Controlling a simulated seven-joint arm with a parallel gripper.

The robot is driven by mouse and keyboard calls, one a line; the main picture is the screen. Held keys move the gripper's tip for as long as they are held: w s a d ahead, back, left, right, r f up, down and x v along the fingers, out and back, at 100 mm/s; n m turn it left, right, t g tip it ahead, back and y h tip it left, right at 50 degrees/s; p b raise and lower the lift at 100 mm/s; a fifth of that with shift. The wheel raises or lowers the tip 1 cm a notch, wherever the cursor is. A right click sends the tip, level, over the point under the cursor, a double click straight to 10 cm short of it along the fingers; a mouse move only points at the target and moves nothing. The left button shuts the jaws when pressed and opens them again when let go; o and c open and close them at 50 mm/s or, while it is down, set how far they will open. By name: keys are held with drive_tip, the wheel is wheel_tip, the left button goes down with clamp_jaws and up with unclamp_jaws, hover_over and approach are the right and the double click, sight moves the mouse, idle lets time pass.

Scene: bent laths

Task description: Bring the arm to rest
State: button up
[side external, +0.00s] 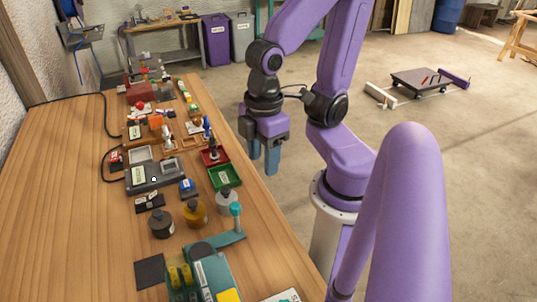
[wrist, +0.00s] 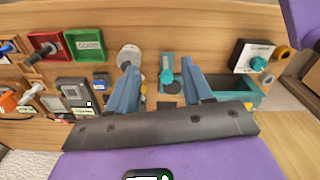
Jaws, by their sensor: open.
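My gripper (side external: 264,165) hangs with its fingers pointing down, just off the right edge of the wooden table (side external: 60,200) in the side external view. Its two blue-grey fingers are apart, with nothing between them. In the wrist view my gripper (wrist: 159,68) also shows spread and empty. Behind and between its fingers there are a round grey-capped jar and a teal stand with a knob (wrist: 167,76). My gripper touches nothing that I can see.
The table carries a grey device (side external: 154,177), a green tray (side external: 224,177), a red tray (side external: 213,156), several dark-capped jars and a teal stand (side external: 218,243) near the front. Open concrete floor (side external: 440,130) lies to the right, with a low wheeled platform (side external: 417,82) farther back.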

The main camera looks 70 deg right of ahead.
drive_tip(key=shift+s+n, duration=0.6)
